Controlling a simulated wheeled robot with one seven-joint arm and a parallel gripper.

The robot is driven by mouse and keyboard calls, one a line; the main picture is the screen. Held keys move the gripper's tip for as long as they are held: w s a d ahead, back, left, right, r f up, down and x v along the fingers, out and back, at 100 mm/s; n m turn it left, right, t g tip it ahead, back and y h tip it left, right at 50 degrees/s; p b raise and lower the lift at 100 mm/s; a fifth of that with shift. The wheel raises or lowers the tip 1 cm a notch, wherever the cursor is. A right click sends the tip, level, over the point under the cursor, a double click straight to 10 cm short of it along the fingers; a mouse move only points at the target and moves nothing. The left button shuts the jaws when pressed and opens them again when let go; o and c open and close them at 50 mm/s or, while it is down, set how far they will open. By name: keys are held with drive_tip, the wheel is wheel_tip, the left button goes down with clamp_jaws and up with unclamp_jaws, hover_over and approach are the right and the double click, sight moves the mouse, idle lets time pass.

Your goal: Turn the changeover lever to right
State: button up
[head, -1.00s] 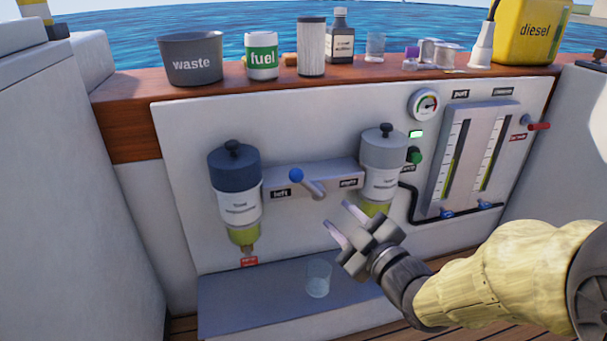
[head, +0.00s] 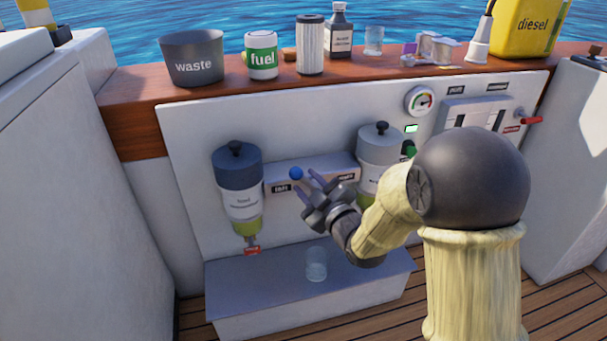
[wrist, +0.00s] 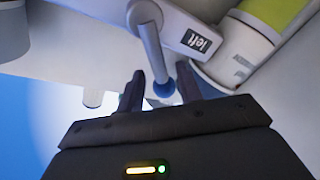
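The changeover lever shows in the head view as a blue ball knob (head: 296,173) on the bracket between the two filters, near the left label (head: 281,188). My gripper hides its shaft there. In the wrist view, the grey shaft (wrist: 152,45) ends in the blue knob (wrist: 163,88). My gripper (head: 308,184) is at the lever, just right of the knob in the head view. In the wrist view, its fingers (wrist: 160,86) are apart, with the knob between or just beyond their tips. Gaps show on both sides of the knob. The right label (head: 346,177) is partly hidden.
The left filter (head: 239,180) and right filter (head: 379,150) flank the bracket. A glass (head: 316,264) stands on the grey step (head: 235,280) below.

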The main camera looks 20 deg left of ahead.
drive_tip(key=shift+x, duration=1.3)
clamp_jaws()
drive_tip(key=shift+w, duration=0.1)
